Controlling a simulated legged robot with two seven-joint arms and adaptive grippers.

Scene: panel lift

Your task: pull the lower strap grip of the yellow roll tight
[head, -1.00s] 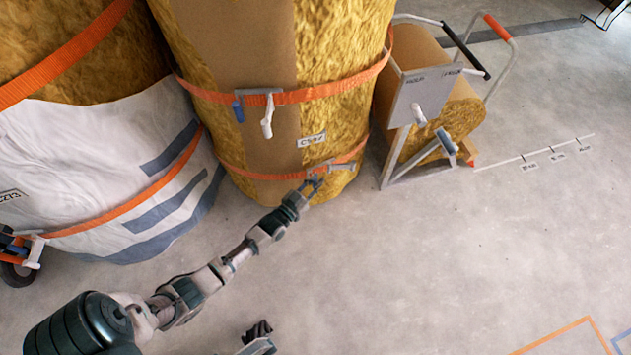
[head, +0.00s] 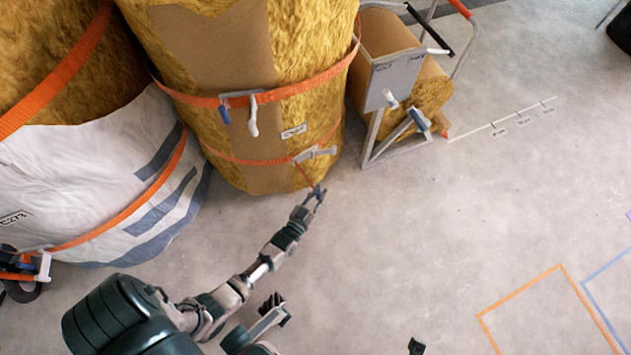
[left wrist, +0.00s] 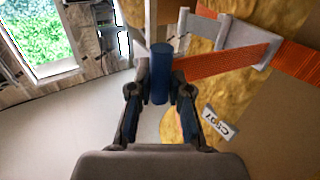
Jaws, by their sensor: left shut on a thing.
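The yellow roll (head: 309,55) stands upright with a brown paper band and two orange straps. The lower strap (head: 240,160) runs round it near the floor, with a grey buckle (head: 316,153) at its right. My left gripper (head: 317,192) is shut on the blue lower strap grip, which stands off the roll with a thin orange tail (head: 305,174) running back to the buckle. In the left wrist view the blue grip (left wrist: 161,73) sits between the fingers, beside the grey buckle (left wrist: 236,45) and orange strap (left wrist: 219,62).
The upper strap (head: 300,87) has a blue grip and a white lever. A white-wrapped roll (head: 90,170) stands left. A metal-framed cart (head: 393,80) with a smaller roll stands right.

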